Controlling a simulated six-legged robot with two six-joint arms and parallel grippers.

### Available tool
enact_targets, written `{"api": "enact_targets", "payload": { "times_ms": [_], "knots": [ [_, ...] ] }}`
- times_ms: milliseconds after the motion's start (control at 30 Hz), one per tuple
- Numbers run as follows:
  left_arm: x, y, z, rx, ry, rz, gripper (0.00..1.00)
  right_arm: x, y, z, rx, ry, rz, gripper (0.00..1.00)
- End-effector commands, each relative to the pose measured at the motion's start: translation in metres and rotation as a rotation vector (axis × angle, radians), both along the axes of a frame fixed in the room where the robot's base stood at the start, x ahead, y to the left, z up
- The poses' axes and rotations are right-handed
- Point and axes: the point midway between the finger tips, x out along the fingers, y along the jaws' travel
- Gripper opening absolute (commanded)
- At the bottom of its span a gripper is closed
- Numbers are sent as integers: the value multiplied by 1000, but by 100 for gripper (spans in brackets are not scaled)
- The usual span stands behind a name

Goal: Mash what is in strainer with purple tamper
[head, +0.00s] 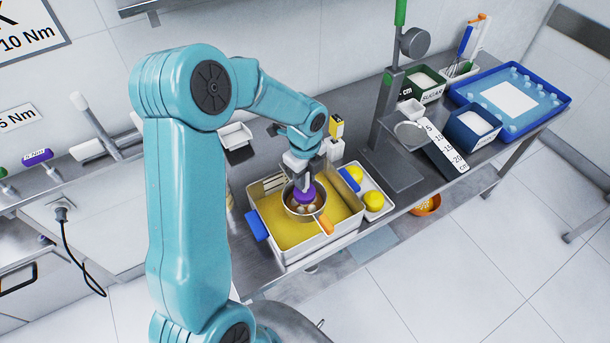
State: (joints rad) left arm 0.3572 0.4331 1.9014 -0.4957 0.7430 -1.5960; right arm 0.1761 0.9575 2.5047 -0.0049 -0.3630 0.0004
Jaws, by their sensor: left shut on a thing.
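The strainer (289,207) is a round metal bowl with an orange handle (325,224). It sits in or over a pale rectangular bin (325,246) with a yellow inside and blue side grips. Pale lumps show in the strainer. My left gripper (304,179) comes down from above and is shut on the purple tamper (304,195). The tamper is roughly upright, with its lower end inside the strainer. Whether it touches the lumps I cannot tell. My right gripper is out of view.
A white tray with yellow lemons (374,200) stands close to the bin's right. A dark stand with a post (388,95), a scale ruler (445,150), a sugar box (426,84) and a blue tray (550,105) stand farther right. An orange bowl (427,206) is below the table edge.

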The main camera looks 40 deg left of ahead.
Motion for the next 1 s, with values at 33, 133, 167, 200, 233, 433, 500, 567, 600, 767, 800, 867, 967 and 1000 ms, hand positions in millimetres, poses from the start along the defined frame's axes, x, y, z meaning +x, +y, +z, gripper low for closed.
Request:
{"api": "enact_targets", "payload": {
  "times_ms": [33, 133, 167, 200, 233, 433, 500, 567, 600, 767, 800, 867, 967, 1000],
  "knots": [
    [0, 0, 0, 0, -1, 0, 0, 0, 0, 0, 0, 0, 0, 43],
    [0, 0, -2, 0, 0, 0, 0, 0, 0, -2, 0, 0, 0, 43],
    [0, 0, -4, 0, 0, 0, 0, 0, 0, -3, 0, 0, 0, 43],
    [0, 0, -6, 0, 0, 0, 0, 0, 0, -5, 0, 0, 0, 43],
    [0, -1, -6, 0, 0, 0, 0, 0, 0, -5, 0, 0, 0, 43],
    [0, 0, -5, 0, 0, 0, 0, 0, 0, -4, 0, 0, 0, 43],
    [0, 0, -6, 0, 0, 0, 0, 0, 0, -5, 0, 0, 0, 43],
    [0, 0, -8, 0, 0, 0, 0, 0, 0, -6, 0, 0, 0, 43],
    [0, 0, -10, 0, 0, 0, 0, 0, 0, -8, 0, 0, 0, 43],
    [0, -1, -18, 0, 0, 0, 0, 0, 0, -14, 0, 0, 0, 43],
    [0, -1, -20, 0, 0, 0, 0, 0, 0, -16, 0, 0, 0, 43],
    [0, -1, -23, 0, 0, 0, 0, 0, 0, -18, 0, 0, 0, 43],
    [0, -1, -28, 0, 0, 0, 0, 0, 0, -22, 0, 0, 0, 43],
    [0, -1, -30, 0, 0, 0, 0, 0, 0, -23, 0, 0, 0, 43]
  ]
}}
